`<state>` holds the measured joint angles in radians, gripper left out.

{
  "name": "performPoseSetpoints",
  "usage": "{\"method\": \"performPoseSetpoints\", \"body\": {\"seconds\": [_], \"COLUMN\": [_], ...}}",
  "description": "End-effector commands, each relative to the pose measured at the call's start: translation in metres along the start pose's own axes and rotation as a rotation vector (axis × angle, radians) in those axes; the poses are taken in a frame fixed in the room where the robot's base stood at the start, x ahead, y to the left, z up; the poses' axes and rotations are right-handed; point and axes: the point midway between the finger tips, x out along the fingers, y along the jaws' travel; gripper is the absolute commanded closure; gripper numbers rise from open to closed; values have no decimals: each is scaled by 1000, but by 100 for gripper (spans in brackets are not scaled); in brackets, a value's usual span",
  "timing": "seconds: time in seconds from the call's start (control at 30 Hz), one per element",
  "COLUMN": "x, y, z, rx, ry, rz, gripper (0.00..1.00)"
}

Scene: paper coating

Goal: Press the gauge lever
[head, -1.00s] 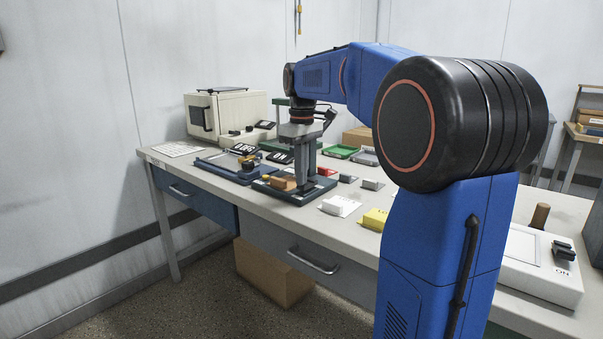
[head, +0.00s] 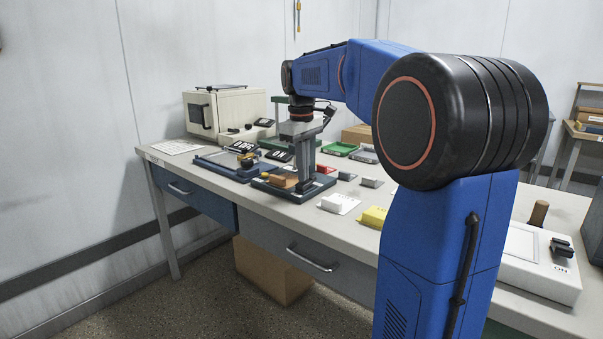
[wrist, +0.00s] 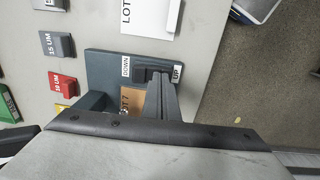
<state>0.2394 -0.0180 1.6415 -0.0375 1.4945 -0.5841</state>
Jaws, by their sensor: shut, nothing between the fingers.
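The gauge (head: 262,186) is a dark blue-grey base on the bench, left of centre in the head view. It also shows in the wrist view (wrist: 100,62), with labels DOWN and UP at its edge. A dark block, apparently the lever (wrist: 140,74), lies between the labels, partly hidden by my fingers. My gripper (head: 305,186) is shut and empty, pointing down over the base. Its fingertips (wrist: 162,76) are at or very close to the lever; I cannot tell whether they touch.
Thickness blocks, including a red one (wrist: 63,88), stand beside the gauge. A white LOT card (wrist: 152,18) lies near it. A yellow block (head: 374,217), small displays (head: 237,142) and a cream oven-like box (head: 228,112) share the bench. The bench front edge is close.

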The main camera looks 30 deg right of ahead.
Motion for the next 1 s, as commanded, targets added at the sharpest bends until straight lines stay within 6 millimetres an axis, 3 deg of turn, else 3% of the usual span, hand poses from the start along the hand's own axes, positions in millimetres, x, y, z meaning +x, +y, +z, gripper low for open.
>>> {"method": "performPoseSetpoints", "body": {"seconds": [0.3,0.47,1.0], "x": [-1,-12,-109], "y": [0,-4,-28], "z": [0,0,1], "rx": [0,-1,-1], "ry": [0,1,1], "rz": [0,0,1], "gripper": [100,100,100]}}
